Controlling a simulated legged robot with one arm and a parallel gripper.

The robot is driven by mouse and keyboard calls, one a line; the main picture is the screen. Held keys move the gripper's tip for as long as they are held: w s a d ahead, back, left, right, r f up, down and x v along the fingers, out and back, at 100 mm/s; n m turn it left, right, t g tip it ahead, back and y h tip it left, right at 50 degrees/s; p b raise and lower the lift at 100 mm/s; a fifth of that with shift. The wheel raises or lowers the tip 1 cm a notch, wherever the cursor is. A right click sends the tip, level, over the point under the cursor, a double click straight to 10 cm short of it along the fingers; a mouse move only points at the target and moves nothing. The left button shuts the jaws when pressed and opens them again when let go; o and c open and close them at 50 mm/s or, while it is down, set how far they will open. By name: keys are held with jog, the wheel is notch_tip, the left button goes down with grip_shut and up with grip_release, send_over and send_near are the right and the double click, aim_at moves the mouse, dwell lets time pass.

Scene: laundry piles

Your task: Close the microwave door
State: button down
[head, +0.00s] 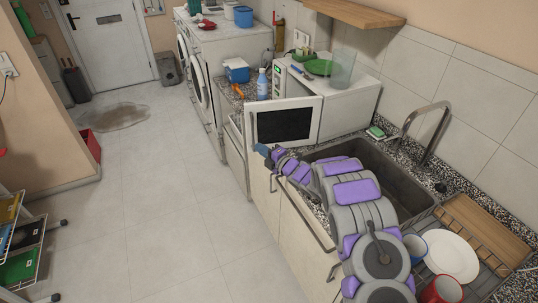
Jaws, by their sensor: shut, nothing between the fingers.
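The white microwave (350,97) stands on the counter beyond the sink. Its door (309,119) is open and stands out to the left from the microwave's front, over the counter's front edge. The door's dark window (285,123) faces me. My gripper (262,150) is at the end of my outstretched arm, just below the lower left corner of the door, on the near side. It is shut and empty. Its small size in the picture hides whether it touches the door. The microwave's cavity is mostly hidden behind the door.
A green plate (319,67) and a clear container (342,68) sit on the microwave. A blue-white bottle (262,84) and a blue tub (237,72) stand beyond the door. The sink (405,185) and tap (428,130) are on the near side. Open floor (165,215) lies left.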

jog(key=w+a, duration=0.1)
jog(key=w, duration=0.5)
jog(key=shift+w+a, duration=0.15)
jog(key=shift+a, duration=0.2)
dwell(0.3)
